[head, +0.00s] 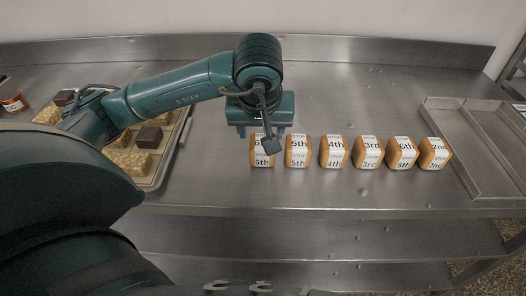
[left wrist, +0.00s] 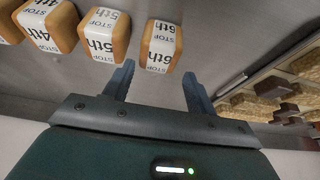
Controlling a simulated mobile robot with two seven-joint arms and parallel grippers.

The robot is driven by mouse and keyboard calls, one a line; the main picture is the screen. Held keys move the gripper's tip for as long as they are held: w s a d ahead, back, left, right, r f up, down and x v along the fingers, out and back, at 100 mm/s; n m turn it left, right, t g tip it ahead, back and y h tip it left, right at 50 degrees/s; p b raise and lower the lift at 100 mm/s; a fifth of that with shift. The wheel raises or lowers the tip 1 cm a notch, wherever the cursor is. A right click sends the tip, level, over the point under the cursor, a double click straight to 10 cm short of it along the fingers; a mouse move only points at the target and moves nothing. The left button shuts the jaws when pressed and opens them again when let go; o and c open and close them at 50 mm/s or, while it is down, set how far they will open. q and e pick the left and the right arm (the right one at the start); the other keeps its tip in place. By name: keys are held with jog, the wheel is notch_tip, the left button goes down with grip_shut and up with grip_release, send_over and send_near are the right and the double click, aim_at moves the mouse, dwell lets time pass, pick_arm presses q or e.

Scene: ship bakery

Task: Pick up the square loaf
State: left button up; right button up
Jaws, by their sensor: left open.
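Several square loaves with white labels stand in a row on the steel counter. The leftmost loaf (head: 262,160), marked 6th, sits just below my left gripper (head: 262,133) in the head view, partly hidden by it. In the left wrist view this loaf (left wrist: 161,46) stands just beyond and between the spread fingertips of my left gripper (left wrist: 160,78), which is open and empty. To its right in the head view are loaves marked 5th (head: 298,151), 4th (head: 334,152), 3rd (head: 368,152), another 6th (head: 402,153) and 2nd (head: 434,154). My right gripper is not in view.
A tray (head: 158,183) of pale cakes and dark brown blocks lies on the left, partly behind my arm. An empty metal tray (head: 466,185) lies on the right. A small jar (head: 13,101) stands at the far left. Counter in front of the row is clear.

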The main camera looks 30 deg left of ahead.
aim_at(258, 157)
pick_arm(q)
jog(key=x, duration=0.7)
jog(key=shift+s+d+f, duration=0.1)
jog(key=shift+d+f, duration=0.05)
jog(key=shift+f, duration=0.15)
jog(key=c, duration=0.6)
